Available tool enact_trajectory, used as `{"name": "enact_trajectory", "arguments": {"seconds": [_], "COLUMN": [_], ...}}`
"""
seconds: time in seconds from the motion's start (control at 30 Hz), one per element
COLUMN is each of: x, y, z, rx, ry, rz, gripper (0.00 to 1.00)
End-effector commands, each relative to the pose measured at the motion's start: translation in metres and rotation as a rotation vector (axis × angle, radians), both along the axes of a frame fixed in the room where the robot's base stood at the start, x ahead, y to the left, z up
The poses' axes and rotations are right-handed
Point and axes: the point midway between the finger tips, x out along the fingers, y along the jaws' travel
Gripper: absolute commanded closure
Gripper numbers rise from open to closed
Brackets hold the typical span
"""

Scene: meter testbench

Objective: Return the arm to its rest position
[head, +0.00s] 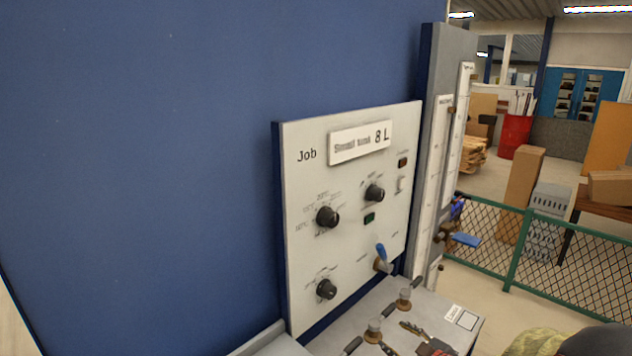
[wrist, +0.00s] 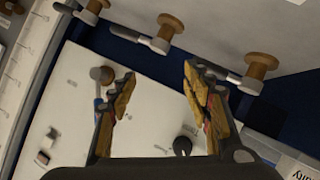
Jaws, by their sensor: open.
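My gripper (wrist: 158,72) is open in the wrist view, with its two yellow-padded fingers spread and nothing between them. Behind them is the pale control panel (wrist: 75,70), with a black knob (wrist: 182,145) near the right finger. A round brown-grey valve knob (wrist: 102,74) is by the left fingertip; I cannot tell whether they touch. In the head view the same panel (head: 345,270) stands upright with black knobs, a blue-handled valve (head: 382,256) and a "Small tank 8 L" sign (head: 360,142). Yellow and red finger-like parts at the bench show low in that view, partly cut off.
The grey bench (head: 355,315) below the panel carries brass-coloured valves (head: 404,298) with long handles. Tall gauge columns (head: 432,190) with a blue lever (head: 465,240) stand right of the panel. A green-framed mesh fence (head: 570,260) is farther right. A blue wall (head: 150,170) fills the left.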

Motion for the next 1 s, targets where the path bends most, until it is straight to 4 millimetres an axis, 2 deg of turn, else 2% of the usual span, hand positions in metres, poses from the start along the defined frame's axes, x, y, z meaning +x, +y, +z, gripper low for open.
{"name": "enact_trajectory", "arguments": {"seconds": [0.1,0.2,0.37,0.5,0.63,0.73,0.9,1.0], "x": [-0.010,-0.027,-0.067,-0.115,-0.165,-0.207,-0.282,-0.315], "y": [-0.039,-0.068,-0.100,-0.112,-0.106,-0.091,-0.043,-0.011], "z": [-0.014,-0.019,-0.014,-0.001,0.016,0.033,0.070,0.093], "rx": [-0.049,-0.078,-0.097,-0.084,-0.045,0.004,0.118,0.187], "ry": [0.120,0.220,0.376,0.511,0.634,0.727,0.865,0.897], "rz": [-0.162,-0.298,-0.499,-0.658,-0.783,-0.855,-0.913,-0.896], "gripper": [0.51,0.51,0.51,0.51,0.51,0.51,0.51,0.51]}}
